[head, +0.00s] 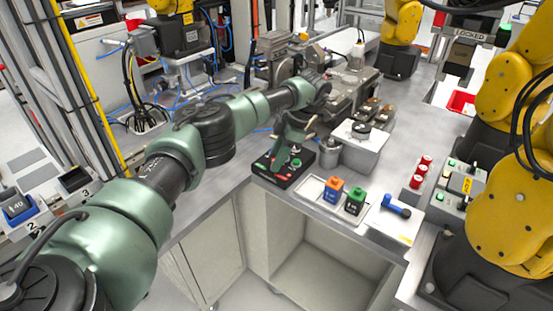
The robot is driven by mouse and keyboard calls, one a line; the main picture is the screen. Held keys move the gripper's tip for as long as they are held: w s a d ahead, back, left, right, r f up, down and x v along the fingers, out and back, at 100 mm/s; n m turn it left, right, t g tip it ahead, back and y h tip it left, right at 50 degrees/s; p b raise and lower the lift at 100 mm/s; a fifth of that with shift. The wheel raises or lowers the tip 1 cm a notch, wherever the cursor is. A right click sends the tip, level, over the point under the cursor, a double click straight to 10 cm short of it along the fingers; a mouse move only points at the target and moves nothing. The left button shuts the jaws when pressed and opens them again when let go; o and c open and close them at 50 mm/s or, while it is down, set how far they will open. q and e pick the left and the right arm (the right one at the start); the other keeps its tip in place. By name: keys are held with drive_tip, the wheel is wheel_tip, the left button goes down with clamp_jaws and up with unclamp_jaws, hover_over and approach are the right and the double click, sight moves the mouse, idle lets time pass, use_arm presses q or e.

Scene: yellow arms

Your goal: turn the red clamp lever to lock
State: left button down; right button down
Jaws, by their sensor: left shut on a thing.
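My left gripper (284,141) points down over a black box (270,173) with green and red parts on top, near the middle of the head view. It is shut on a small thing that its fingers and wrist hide. I cannot make out a red clamp lever clearly; small red marks show on the black box, close to the fingertips. My right gripper is not in view.
A blue-handled part (396,206) rests on a white plate. A grey metal machine (345,95) stands behind.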

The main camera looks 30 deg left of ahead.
use_arm(q)
drive_tip(key=shift+r, duration=0.1)
idle(0.4)
drive_tip(key=c, duration=1)
unclamp_jaws()
drive_tip(key=shift+o, duration=0.2)
drive_tip(key=shift+w+d+r, duration=0.15)
drive_tip(key=shift+w+r, duration=0.05)
drive_tip(key=shift+r, duration=0.25)
drive_tip(key=b+v, duration=0.1)
drive_tip(key=v, duration=0.5)
drive_tip(key=shift+r, duration=0.4)
drive_tip(key=shift+d, duration=0.1)
